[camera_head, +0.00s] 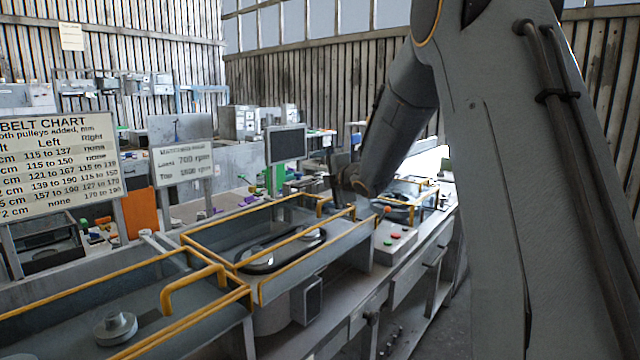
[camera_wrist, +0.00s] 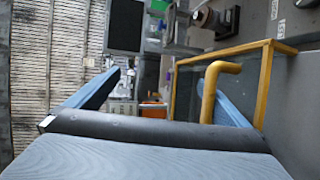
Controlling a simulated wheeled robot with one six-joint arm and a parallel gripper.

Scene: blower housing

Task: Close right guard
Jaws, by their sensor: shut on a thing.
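The right guard (camera_head: 282,263) appears to be the yellow-edged frame around the middle bay, with a yellow handle (camera_head: 319,207) at its far end. A black belt (camera_head: 262,262) lies inside that bay. How far the guard stands open, I cannot tell. My gripper (camera_head: 347,183) is at the far end of this bay, partly hidden by my arm. In the wrist view, a yellow guard handle (camera_wrist: 211,85) crosses my right blue finger, with the yellow frame behind it. My gripper (camera_wrist: 158,76) is shut on the handle, though the exact contact is unclear.
The left bay (camera_head: 60,318) has its own yellow rails and handle (camera_head: 190,283) and a grey pulley (camera_head: 115,327). A button box (camera_head: 394,240) sits at the right. A belt chart (camera_head: 55,165) and a monitor (camera_head: 286,144) stand behind. Floor shows at lower right.

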